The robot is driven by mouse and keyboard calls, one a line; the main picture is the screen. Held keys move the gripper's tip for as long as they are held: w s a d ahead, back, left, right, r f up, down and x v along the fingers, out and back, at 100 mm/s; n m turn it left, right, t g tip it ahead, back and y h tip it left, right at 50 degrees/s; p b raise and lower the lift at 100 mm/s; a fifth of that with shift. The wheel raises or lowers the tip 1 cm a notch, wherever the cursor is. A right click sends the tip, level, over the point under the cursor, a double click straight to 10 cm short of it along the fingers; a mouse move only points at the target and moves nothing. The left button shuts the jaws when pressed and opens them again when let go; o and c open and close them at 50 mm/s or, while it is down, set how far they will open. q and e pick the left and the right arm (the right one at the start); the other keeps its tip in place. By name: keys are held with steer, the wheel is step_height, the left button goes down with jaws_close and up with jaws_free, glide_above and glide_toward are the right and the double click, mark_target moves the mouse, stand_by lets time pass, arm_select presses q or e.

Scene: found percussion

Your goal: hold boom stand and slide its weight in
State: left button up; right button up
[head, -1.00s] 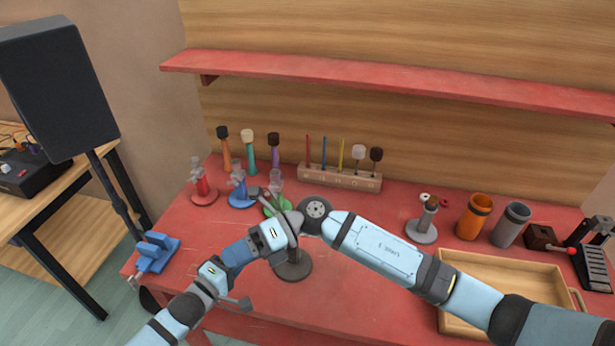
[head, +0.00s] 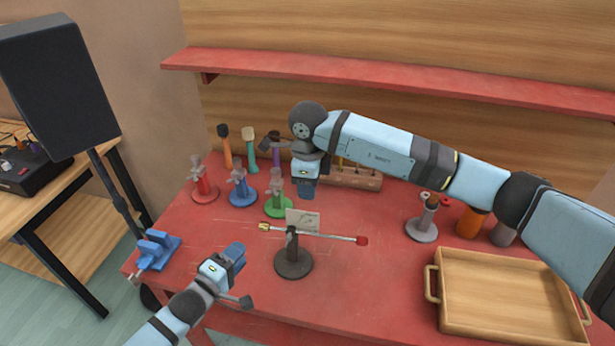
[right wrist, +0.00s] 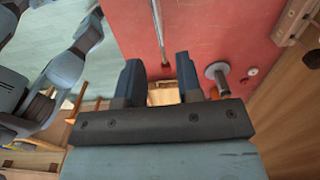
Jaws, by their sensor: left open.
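The boom stand has a dark round base (head: 293,266) and a short upright post on the red table. Its thin boom (head: 325,236) lies across the post, nearly level. A small brass-yellow piece (head: 264,227) is near its left end and a red piece (head: 362,240) at its right end; which is the weight I cannot tell for sure. My left gripper (head: 237,252) is open and empty, left of the post and apart from it. My right gripper (head: 307,192) is above and behind the boom, apart from it. In the right wrist view its fingers (right wrist: 158,68) are spread with nothing gripped.
A pale card (head: 303,217) stands just behind the post. Green (head: 278,206), blue (head: 242,194) and red (head: 204,190) stands are behind left. A wooden tray (head: 437,310) is at right, a grey stand (head: 421,228) behind it. Table between boom and tray is clear.

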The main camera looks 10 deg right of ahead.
mark_target(308, 218)
step_height(308, 218, down, 11)
steer(key=shift+f, duration=0.1)
stand_by(0.3)
jaws_close()
stand_by(1.0)
